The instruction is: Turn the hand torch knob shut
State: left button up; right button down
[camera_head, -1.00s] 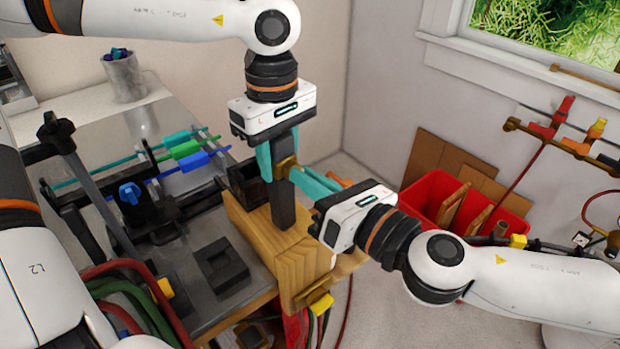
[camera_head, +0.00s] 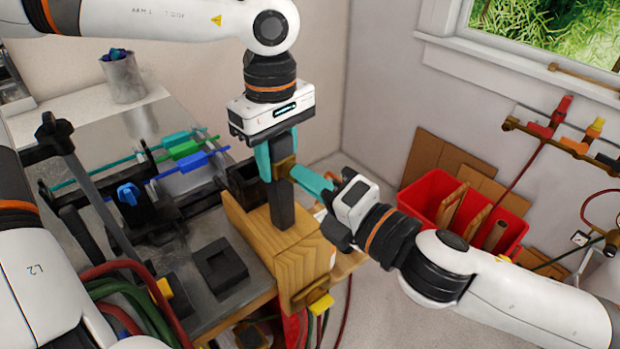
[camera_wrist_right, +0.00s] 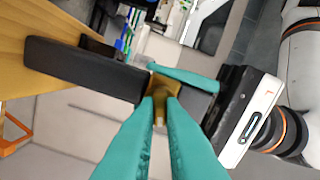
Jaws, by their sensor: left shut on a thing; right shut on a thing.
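The hand torch (camera_head: 283,208) is a dark upright bar standing at the wooden block, with a brass knob (camera_head: 287,167) on its side. My left gripper (camera_head: 276,158) comes down from above and is shut on the torch body, just above and around the knob's height. My right gripper (camera_head: 301,174) reaches in from the right, its teal fingers shut on the knob. In the right wrist view the brass knob (camera_wrist_right: 162,88) sits between the right fingertips, with the dark torch body (camera_wrist_right: 85,72) to its left. The far left finger is partly hidden by the torch.
The wooden block (camera_head: 290,262) is at the bench's right edge. Coloured glass rods (camera_head: 185,150) lie on supports to the left. A dark square holder (camera_head: 220,266) is on the bench. Red bins (camera_head: 480,212) stand on the floor at right. Hoses (camera_head: 115,290) hang at front left.

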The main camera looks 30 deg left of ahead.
jog(key=m, duration=0.3)
jog(key=shift+f+m, duration=0.15)
jog(key=shift+m, duration=0.45)
jog(key=c, duration=1.5)
grip_release()
jog(key=v, duration=1.2)
jog(key=shift+w, duration=0.1)
pick_arm(q)
jog(key=o, duration=1.3)
